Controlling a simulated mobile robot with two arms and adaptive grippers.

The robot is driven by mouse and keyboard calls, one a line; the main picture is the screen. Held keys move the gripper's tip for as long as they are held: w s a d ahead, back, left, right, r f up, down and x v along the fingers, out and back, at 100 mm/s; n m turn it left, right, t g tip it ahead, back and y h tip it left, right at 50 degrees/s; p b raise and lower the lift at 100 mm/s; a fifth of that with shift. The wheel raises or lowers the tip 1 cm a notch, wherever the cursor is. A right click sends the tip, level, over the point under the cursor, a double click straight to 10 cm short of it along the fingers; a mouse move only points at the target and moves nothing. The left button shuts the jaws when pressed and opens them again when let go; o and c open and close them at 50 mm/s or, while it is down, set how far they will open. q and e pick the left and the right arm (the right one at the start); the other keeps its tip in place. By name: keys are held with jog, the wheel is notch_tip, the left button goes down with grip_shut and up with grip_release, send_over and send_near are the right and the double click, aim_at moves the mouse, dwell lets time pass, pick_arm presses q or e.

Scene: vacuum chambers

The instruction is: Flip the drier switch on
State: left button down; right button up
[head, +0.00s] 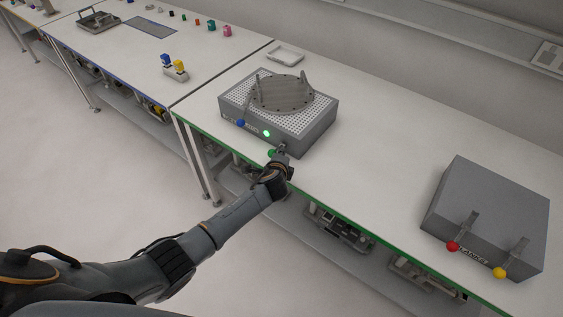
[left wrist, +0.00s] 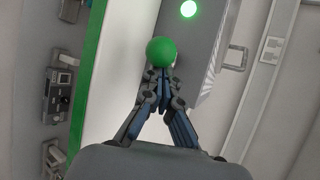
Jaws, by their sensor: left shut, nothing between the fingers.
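The drier (head: 290,118) is a grey box with a perforated top and a round metal flange lying on it. A round light (head: 266,133) glows green on its front; the light also shows in the left wrist view (left wrist: 189,9). A blue knob (head: 241,123) hangs at the front left. A green knob (head: 272,153) sits low at the front, and it shows large in the left wrist view (left wrist: 161,51). My left gripper (head: 281,153) is shut and empty, with its fingertips (left wrist: 159,76) right at the green knob; whether they touch cannot be told. My right gripper is not in view.
A grey box (head: 490,205) with a red knob (head: 453,246) and a yellow knob (head: 499,272) stands at the right of the table. A small tray (head: 285,54) lies behind the drier. The table between the two boxes is clear.

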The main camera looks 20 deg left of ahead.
pick_arm(q)
jog(key=shift+r, duration=0.25)
jog(key=shift+w+r+p, duration=0.1)
jog(key=shift+r+p, duration=0.55)
jog(key=shift+p, duration=0.2)
jog(key=shift+r, duration=0.15)
